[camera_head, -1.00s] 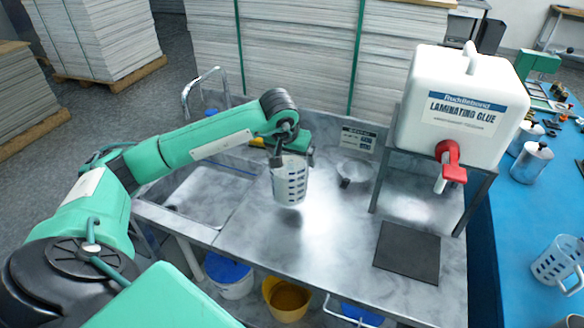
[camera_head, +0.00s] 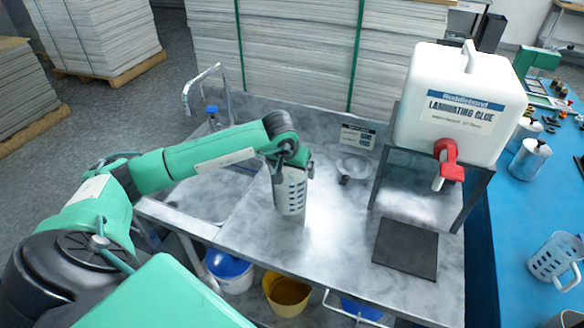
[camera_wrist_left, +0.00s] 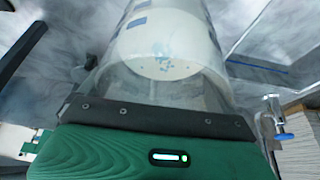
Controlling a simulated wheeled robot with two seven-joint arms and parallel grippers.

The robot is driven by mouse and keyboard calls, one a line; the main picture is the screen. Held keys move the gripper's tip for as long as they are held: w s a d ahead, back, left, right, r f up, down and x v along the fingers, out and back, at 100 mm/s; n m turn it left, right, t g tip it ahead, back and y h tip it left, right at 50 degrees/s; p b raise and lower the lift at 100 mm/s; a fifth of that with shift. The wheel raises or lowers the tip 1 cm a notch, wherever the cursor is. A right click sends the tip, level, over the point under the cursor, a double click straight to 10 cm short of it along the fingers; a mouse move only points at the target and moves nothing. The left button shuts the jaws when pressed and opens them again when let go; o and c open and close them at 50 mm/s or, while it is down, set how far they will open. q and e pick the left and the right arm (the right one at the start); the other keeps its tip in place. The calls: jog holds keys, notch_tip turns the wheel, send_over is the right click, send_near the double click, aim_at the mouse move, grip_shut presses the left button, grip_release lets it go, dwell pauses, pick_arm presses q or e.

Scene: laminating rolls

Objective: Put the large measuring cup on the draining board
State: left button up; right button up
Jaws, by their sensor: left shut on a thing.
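The measuring cup (camera_head: 291,194) is white with rows of dark markings. It is upright at the left part of the grey draining board (camera_head: 262,245), just right of the sink; I cannot tell whether its base touches the surface. My left gripper (camera_head: 288,166) is shut on the cup near its top, and the forearm covers the rim. In the left wrist view the cup (camera_wrist_left: 165,50) fills the space in front of the gripper. Another measuring cup (camera_head: 556,262) with a handle stands on the blue table at the right. My right gripper is out of view.
The sink (camera_head: 200,195) with its tap (camera_head: 213,82) is left of the cup. A glue container (camera_head: 458,105) with a red tap stands on a metal frame at the right. The board's front middle is clear.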

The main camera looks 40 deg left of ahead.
pick_arm(q)
jog(key=o, duration=1.7)
jog(key=shift+r, duration=0.1)
jog(key=b+v, duration=0.3)
jog(key=v, duration=0.9)
jog(key=shift+s, duration=0.1)
